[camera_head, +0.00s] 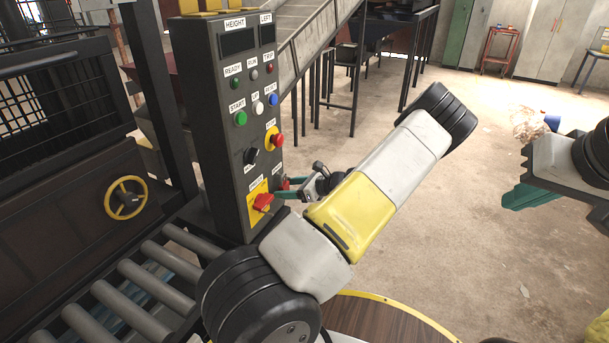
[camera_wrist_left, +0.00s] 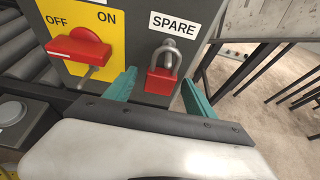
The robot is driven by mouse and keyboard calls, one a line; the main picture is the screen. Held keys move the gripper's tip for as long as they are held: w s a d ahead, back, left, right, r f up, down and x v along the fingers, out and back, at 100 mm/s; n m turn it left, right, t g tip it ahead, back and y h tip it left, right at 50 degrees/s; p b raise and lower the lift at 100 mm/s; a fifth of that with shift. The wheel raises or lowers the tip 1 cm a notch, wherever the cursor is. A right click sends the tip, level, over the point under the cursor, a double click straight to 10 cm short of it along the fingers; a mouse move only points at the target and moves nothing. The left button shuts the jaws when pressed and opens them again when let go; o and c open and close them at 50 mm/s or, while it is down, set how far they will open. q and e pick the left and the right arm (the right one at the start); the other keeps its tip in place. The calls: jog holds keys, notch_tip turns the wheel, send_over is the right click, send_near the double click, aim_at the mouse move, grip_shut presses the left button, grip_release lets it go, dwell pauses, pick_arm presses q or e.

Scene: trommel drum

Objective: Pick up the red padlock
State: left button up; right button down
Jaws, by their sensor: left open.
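The red padlock (camera_wrist_left: 160,82) hangs by its grey shackle from a fitting under the SPARE label on the control panel. In the head view the padlock (camera_head: 286,184) is a small red patch at the panel's right side, partly hidden by my gripper. My left gripper (camera_wrist_left: 157,84) is open, its teal fingers on either side of the padlock with gaps between. In the head view the left gripper (camera_head: 283,189) shows partly behind my own arm. My right gripper (camera_head: 525,192) is at the right edge, far from the panel; its jaw opening is unclear.
The dark control panel (camera_head: 224,130) has a red rotary switch (camera_wrist_left: 78,46) on a yellow OFF/ON plate just left of the padlock. Rollers (camera_head: 130,285) lie at lower left. A conveyor (camera_head: 305,35) on dark legs stands behind. The floor right of the panel is mostly clear.

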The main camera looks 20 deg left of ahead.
pick_arm(q)
grip_shut()
jog(key=shift+r, duration=0.1)
dwell(0.3)
jog(key=shift+r, duration=0.25)
jog(key=s+d, duration=0.1)
jog(key=d, duration=1.7)
jog(key=shift+s+r, duration=0.2)
jog(key=shift+r, duration=0.2)
jog(key=shift+r, duration=0.4)
jog(key=shift+d, duration=0.3)
jog(key=shift+s+d, duration=0.2)
jog(key=shift+d, duration=1.75)
